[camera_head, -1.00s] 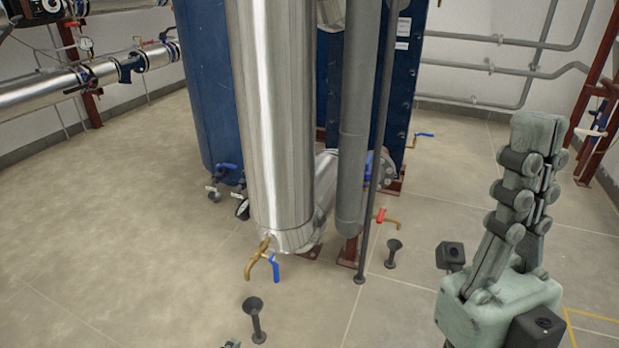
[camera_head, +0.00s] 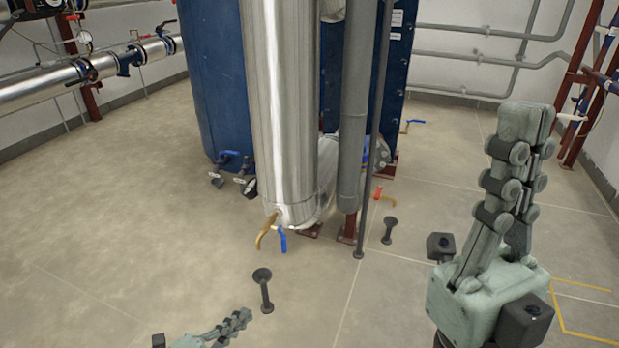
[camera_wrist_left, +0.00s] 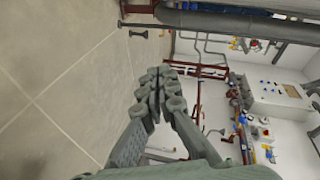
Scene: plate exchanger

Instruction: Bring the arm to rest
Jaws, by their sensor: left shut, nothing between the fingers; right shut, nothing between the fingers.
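My left gripper (camera_head: 240,318) is low in the head view, left of centre, with only its upper part and fingers showing. Its fingers are shut with nothing between them. It also shows in the left wrist view (camera_wrist_left: 160,76), with the fingertips together over the floor and pipework behind. My right gripper (camera_head: 525,112) stands at the right of the head view, fingers pointing up and shut, holding nothing. Neither gripper touches anything.
A silver vertical pipe (camera_head: 292,110) and a blue tank (camera_head: 215,90) stand ahead. A brass valve with a blue handle (camera_head: 282,240) juts from the pipe's base. Black floor drains (camera_head: 263,285) stand nearby. The floor at left is clear.

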